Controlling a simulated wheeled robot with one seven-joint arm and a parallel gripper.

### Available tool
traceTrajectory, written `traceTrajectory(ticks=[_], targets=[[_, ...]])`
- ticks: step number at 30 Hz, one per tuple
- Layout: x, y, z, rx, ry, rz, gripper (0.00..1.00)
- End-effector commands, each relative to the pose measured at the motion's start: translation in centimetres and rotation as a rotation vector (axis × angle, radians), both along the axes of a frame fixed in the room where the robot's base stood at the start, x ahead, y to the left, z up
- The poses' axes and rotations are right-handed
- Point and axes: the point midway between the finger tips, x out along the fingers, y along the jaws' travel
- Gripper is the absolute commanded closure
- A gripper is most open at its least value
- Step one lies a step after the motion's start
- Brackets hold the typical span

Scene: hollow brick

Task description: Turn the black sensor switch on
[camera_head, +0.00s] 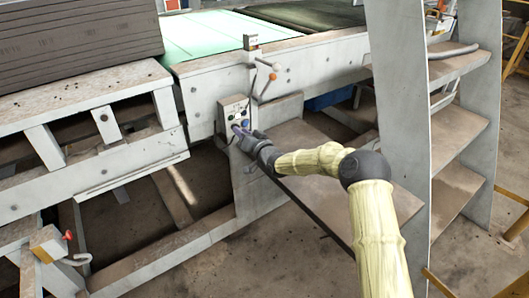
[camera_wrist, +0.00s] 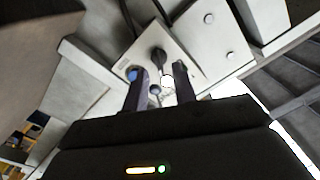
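A small light-grey control box (camera_head: 234,108) with several small buttons and knobs is fixed to the machine frame. My gripper (camera_head: 241,133) is at the lower part of the box. In the wrist view the box's face (camera_wrist: 190,62) shows a black rotary knob (camera_wrist: 158,60), which looks like the black sensor switch. My gripper's two dark fingers (camera_wrist: 160,78) stand apart, with the knob just beyond the gap between their tips. I cannot tell whether they touch it. A blue button (camera_wrist: 131,72) sits by the left fingertip. The switch's label is too small to read.
A grey step ladder (camera_head: 405,110) stands to the right of my arm. A stack of dark boards (camera_head: 75,45) lies at the upper left. A thin lever with an orange knob (camera_head: 272,77) rises just right of the box. A brown sloping plate (camera_head: 320,165) lies below my forearm.

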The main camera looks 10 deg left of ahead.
Motion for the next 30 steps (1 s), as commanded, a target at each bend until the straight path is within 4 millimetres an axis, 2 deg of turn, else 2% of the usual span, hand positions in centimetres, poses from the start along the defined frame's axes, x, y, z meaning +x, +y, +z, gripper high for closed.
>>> traceTrajectory(ticks=[30], targets=[[-9.3,-10.9,-0.1,-0.002,0.002,0.001,0.73]])
